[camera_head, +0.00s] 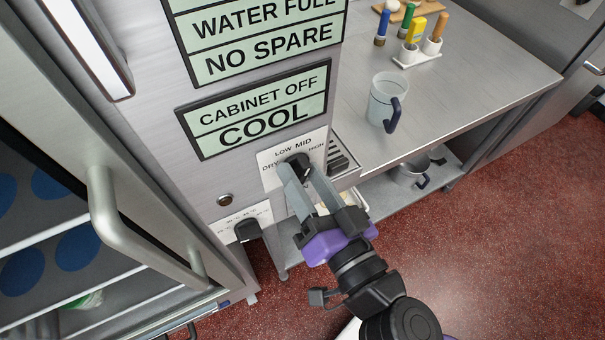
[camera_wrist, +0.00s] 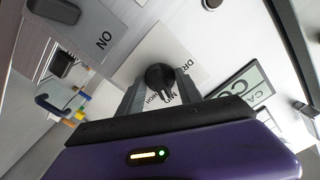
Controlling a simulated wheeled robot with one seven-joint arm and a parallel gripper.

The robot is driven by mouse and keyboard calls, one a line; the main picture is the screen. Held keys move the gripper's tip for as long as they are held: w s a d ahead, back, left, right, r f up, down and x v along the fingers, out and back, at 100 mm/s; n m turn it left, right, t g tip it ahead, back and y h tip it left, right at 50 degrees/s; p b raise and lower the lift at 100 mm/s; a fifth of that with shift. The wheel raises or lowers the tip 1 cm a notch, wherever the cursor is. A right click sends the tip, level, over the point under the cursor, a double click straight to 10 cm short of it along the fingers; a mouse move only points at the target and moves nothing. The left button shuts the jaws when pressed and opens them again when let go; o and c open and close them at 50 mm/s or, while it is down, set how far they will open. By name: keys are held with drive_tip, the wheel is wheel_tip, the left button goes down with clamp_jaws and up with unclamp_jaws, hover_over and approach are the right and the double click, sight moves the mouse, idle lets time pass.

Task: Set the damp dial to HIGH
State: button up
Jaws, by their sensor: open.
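The damp dial (camera_head: 298,161) is a black round knob on a white plate marked DRY, LOW, MID and HIGH, on the cabinet's steel front. It also shows in the wrist view (camera_wrist: 160,76), where its ridge seems to point toward the MID lettering; its exact setting is hard to tell. My gripper (camera_head: 299,170) is open at the dial, with one finger on each side of it. In the wrist view my gripper (camera_wrist: 158,86) has its fingertips beside the knob; I cannot tell whether they touch it.
A display (camera_head: 254,107) above the dial reads CABINET OFF, COOL. A second black knob (camera_head: 247,230) sits below left, near a round button (camera_head: 225,200). A cabinet door handle (camera_head: 130,225) is at left. A steel table (camera_head: 460,75) with a jug (camera_head: 387,98) stands right.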

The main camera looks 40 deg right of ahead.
drive_tip(key=shift+s, duration=0.1)
drive_tip(key=shift+p+v, duration=0.35)
drive_tip(key=shift+v, duration=2.55)
drive_tip(key=shift+c, duration=0.5)
drive_tip(key=a+r+n+t+y, duration=0.1)
drive_tip(key=a+n+y, duration=0.2)
drive_tip(key=a+y, duration=0.25)
drive_tip(key=w+d+h, duration=0.1)
drive_tip(key=d, duration=0.1)
drive_tip(key=w+d+h, duration=0.1)
drive_tip(key=d+h, duration=0.1)
drive_tip(key=w+d+g+h, duration=0.1)
drive_tip(key=d+h, duration=0.1)
drive_tip(key=shift+w+d+f+h, duration=0.25)
drive_tip(key=shift+d+f, duration=0.05)
drive_tip(key=shift+p+x, duration=0.75)
drive_tip(key=shift+x, duration=0.4)
drive_tip(key=shift+f, duration=0.2)
